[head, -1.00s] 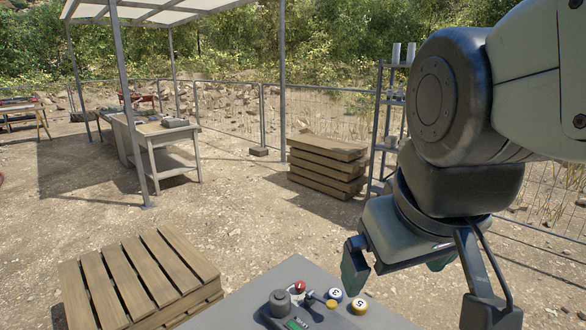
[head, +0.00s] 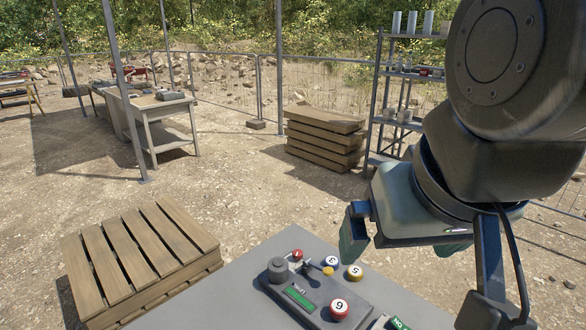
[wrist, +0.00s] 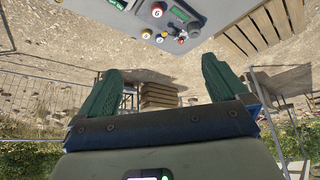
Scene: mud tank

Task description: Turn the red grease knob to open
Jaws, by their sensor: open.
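A control panel (head: 312,312) lies on a grey table (head: 238,290) in the lower middle of the head view. Two round red pieces show on it: a small one (head: 297,254) at its far edge and a larger one (head: 339,308) with a white numbered face nearer me. I cannot tell which is the grease knob; no grease label is readable. The panel also shows small at the top of the wrist view (wrist: 178,14). My gripper (wrist: 161,68) is open and empty, to the right of the panel in the head view and apart from it. Its fingers point downward there.
A pallet (head: 140,262) is left of the table. Stacked boards (head: 325,138) and shelves (head: 405,72) stand behind.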

